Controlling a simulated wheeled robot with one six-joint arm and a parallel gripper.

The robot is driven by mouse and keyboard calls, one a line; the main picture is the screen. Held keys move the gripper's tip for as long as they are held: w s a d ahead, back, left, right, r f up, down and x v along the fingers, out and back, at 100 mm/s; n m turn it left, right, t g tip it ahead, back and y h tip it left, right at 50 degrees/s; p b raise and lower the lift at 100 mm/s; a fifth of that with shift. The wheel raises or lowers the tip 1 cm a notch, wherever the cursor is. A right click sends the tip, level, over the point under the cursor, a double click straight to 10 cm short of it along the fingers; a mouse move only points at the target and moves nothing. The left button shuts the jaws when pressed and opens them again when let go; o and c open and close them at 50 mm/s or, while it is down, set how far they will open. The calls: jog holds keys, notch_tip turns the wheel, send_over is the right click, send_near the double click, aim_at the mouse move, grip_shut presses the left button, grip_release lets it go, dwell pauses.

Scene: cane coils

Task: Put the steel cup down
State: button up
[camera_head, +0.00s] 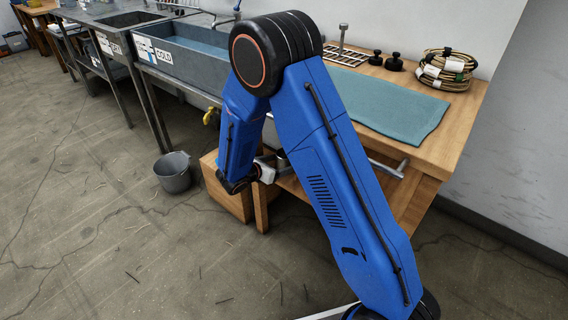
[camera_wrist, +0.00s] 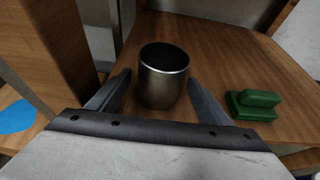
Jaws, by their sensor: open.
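The steel cup (camera_wrist: 164,88) is a dark grey metal cup. It is upright and appears to stand on a wooden shelf board (camera_wrist: 220,55) in the wrist view. My gripper (camera_wrist: 160,77) is open, with one finger on each side of the cup. A narrow gap shows between each finger and the cup's wall. The cup's lower front is close to the gripper's palm edge. In the head view my arm hides most of the gripper, and the cup is not clear there.
A green block-shaped object (camera_wrist: 254,105) lies right of the cup on the shelf. A wooden upright (camera_wrist: 55,45) stands close on the left. Above, the bench bears a teal mat (camera_head: 390,100), coiled cane (camera_head: 446,70) and black knobs (camera_head: 394,62). A grey bucket (camera_head: 174,174) stands on the floor.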

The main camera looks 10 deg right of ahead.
jog(key=v, duration=0.9)
jog(key=shift+s+a, duration=0.1)
jog(key=shift+a, duration=0.05)
